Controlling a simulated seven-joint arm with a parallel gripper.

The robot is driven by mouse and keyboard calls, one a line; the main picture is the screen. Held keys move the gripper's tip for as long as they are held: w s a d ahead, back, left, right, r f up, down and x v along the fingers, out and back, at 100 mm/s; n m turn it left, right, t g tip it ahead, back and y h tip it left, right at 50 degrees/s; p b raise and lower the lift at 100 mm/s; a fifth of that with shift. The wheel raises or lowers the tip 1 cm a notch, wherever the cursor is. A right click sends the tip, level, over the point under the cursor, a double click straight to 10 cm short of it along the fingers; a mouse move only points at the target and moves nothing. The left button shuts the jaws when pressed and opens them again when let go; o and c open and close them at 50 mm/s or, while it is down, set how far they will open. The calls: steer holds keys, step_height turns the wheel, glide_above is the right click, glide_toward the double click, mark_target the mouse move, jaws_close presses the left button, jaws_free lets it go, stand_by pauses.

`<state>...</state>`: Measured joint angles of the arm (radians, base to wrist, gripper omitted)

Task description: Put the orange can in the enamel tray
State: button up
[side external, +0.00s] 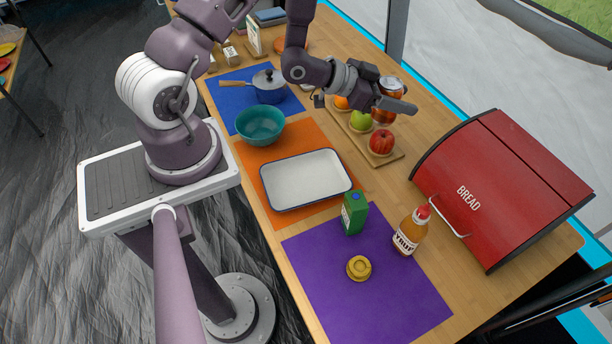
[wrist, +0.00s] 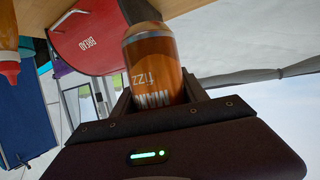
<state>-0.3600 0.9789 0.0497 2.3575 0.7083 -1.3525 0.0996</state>
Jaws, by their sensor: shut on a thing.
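The orange can (wrist: 152,65) reads "MANGO FIZZ" in part and sits between my gripper's fingers in the wrist view. In the side view my gripper (side external: 393,95) is shut on the can (side external: 386,111), with a finger crossing in front of it. Gripper and can are above the far side of the table, by the fruit board. The white enamel tray (side external: 304,192) with a dark blue rim lies empty on the orange mat, to the lower left of the gripper.
A wooden board (side external: 399,155) holds a red apple, a green apple and an orange fruit. A teal bowl (side external: 260,126) stands beside the tray. A green carton (side external: 354,213), a syrup bottle (side external: 410,232) and a yellow object (side external: 359,268) stand nearby. A red bread box (side external: 500,185) is at right.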

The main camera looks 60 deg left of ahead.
steer(key=s+f+m+g+h, duration=0.25)
steer(key=s+f, duration=0.45)
steer(key=s, duration=0.5)
steer(key=shift+m+t+h, duration=0.35)
steer(key=shift+h, duration=0.1)
steer(key=f, duration=0.9)
steer(key=shift+d+f, duration=0.25)
steer(key=shift+f, duration=0.05)
steer(key=o, duration=1.3)
